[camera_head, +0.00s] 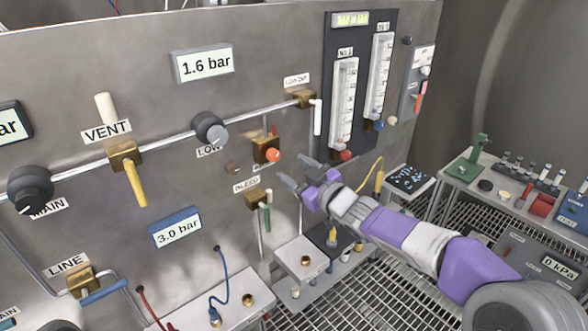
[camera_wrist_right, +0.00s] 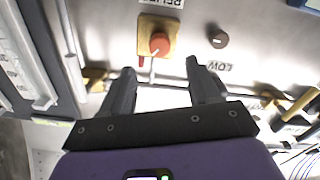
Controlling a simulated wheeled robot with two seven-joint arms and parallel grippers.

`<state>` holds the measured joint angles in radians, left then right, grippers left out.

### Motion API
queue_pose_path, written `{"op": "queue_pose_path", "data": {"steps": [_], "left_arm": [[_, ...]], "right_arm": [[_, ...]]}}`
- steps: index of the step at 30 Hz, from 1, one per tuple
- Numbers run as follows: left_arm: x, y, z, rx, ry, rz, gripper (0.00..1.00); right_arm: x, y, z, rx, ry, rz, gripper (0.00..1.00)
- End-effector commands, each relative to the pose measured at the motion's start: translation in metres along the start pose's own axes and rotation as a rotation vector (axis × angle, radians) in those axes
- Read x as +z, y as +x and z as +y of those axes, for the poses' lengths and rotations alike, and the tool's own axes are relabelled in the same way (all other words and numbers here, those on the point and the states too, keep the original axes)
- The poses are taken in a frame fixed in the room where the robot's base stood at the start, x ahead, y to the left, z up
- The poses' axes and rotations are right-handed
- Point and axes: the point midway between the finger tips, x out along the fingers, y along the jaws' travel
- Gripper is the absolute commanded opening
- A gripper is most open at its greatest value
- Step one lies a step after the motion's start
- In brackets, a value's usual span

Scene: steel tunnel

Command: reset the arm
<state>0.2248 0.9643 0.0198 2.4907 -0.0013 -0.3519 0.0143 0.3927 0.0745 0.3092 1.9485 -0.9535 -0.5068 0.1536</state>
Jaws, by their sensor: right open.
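My right arm (camera_head: 400,232), purple and light grey, reaches in from the lower right toward the grey panel. Its gripper (camera_head: 297,175) is open and empty, with the two dark fingers apart in front of the panel. In the head view the fingers are just below and right of the brass relief valve (camera_head: 262,145) with its orange-red knob (camera_head: 273,156). The right wrist view shows the open fingers (camera_wrist_right: 160,70) spread, with the red knob (camera_wrist_right: 159,44) beyond and between them. I cannot tell any contact with the panel. My left gripper is not in view.
The panel carries a black dial (camera_head: 210,129), a yellow vent lever (camera_head: 136,182), a brass valve with a green handle (camera_head: 260,200) and flow meters (camera_head: 343,105). A low bench (camera_head: 300,258) stands below the gripper. A side table (camera_head: 490,190) with small items stands right. Grating floor lies between.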

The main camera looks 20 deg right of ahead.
Motion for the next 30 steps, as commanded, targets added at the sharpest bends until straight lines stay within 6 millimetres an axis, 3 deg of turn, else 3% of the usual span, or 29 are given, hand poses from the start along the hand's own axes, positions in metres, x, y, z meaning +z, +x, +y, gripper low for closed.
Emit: {"op": "queue_pose_path", "data": {"steps": [7,11,14,18,20,24,26,30], "left_arm": [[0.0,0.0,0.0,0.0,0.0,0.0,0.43],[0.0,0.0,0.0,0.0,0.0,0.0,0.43],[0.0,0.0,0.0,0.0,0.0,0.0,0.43],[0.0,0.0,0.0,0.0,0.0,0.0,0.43],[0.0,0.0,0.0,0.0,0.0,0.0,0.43],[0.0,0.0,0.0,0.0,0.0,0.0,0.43],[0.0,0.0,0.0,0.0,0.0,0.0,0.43],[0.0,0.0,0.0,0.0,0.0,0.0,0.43]], "right_arm": [[0.003,0.001,-0.001,-0.001,0.005,-0.005,0.61],[0.036,0.007,-0.013,-0.016,0.077,-0.06,0.61],[0.09,0.013,-0.037,-0.037,0.198,-0.156,0.61],[0.184,0.01,-0.09,-0.066,0.402,-0.349,0.61],[0.222,0.003,-0.117,-0.077,0.483,-0.438,0.61],[0.301,-0.03,-0.182,-0.095,0.654,-0.665,0.61],[0.331,-0.05,-0.211,-0.101,0.72,-0.768,0.61],[0.387,-0.111,-0.278,-0.105,0.849,-1.023,0.61]]}}
